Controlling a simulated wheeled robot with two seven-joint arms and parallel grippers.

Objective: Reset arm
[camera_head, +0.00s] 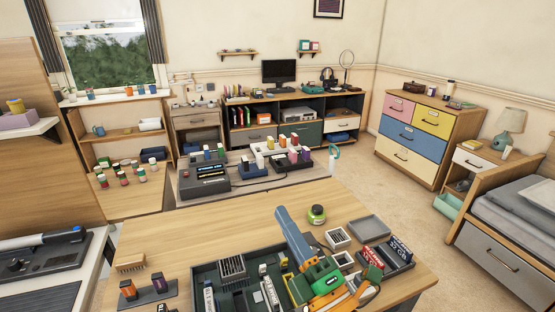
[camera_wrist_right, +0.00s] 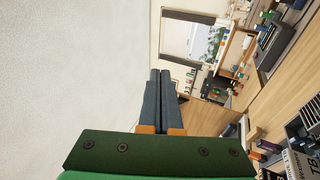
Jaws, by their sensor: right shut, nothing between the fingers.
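My right gripper (camera_head: 281,212) reaches in from the bottom right over the front table (camera_head: 190,235). It has a green body and long blue-grey fingers. In the right wrist view the fingers (camera_wrist_right: 160,75) lie side by side, shut, with nothing between them. They point toward the far side of the room and stand apart from any object. My left gripper does not show in either view.
A dark tray (camera_head: 203,272) with boxes lies below my right gripper. A grey tray (camera_head: 369,228) and small boxes sit further right. The table's left-middle part is bare. A brush (camera_head: 131,263) lies at left.

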